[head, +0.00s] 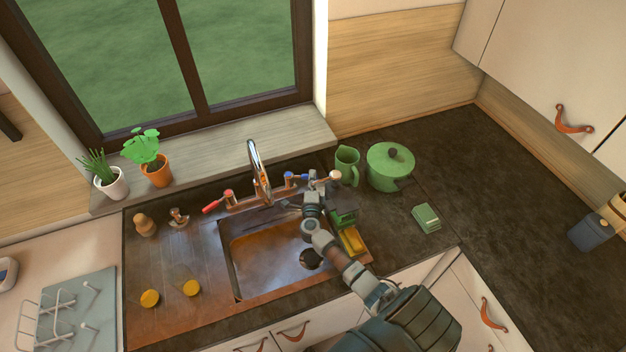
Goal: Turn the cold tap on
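The cold tap (290,176), marked blue, stands at the right of the sink's back edge, right of the curved chrome spout (258,170). The hot tap (226,195) has a red lever and stands left of the spout. My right gripper (314,183) is at the back right of the sink, close beside the cold tap, and covers part of it. I cannot tell whether it touches the tap. Its fingers are too small and overlapped to tell open from shut. No running water is visible under the spout. My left gripper is out of view.
The sink (270,252) lies below my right arm. A green caddy (343,217) with a yellow sponge (352,241) is right of the arm. A green jug (347,165) and lidded green pot (390,165) stand behind it. The right counter is mostly clear.

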